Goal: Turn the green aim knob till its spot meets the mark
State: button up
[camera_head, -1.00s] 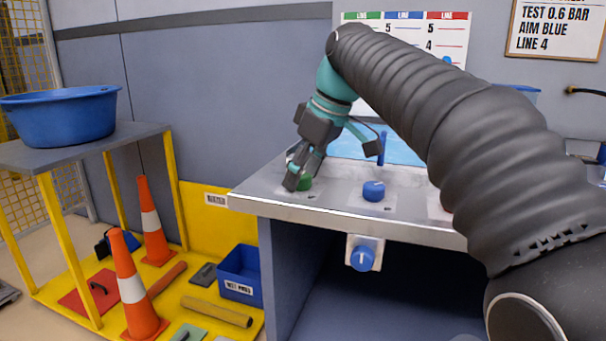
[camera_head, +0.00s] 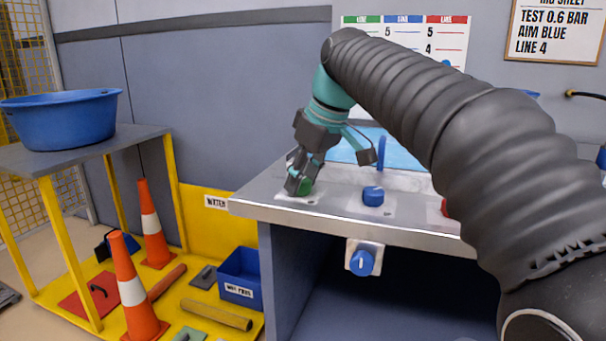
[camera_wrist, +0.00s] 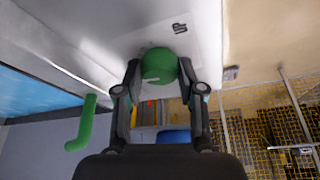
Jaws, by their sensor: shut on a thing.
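The green aim knob (camera_head: 305,187) sits at the left end of the metal bench top. It also shows in the wrist view (camera_wrist: 158,66), with a pale line on its face. My gripper (camera_head: 297,184) is shut on the green knob, one finger on each side, as the wrist view (camera_wrist: 157,75) shows. In the head view the fingers partly hide the knob. I cannot make out a mark for its spot in either view.
A blue knob (camera_head: 373,196) stands on the bench right of the green one, and a red knob (camera_head: 444,207) is partly behind my arm. Another blue knob (camera_head: 362,262) is on the bench front. A green bent pipe (camera_wrist: 84,125) shows near my gripper in the wrist view.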

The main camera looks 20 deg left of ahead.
jog(key=m+t+p, duration=0.1)
jog(key=m, duration=0.2)
jog(key=shift+r+h, duration=0.1)
jog(key=shift+h, duration=0.3)
jog(key=shift+a+m+t+h+p, duration=0.1)
jog(key=shift+m+t+h+p, duration=0.45)
jog(key=shift+m, duration=1.45)
jog(key=o, duration=1.1)
jog(key=shift+o, duration=0.2)
jog(key=shift+s, duration=0.1)
jog(key=v, duration=1.1)
jog(key=shift+s+r, duration=0.2)
jog(key=shift+r, duration=0.15)
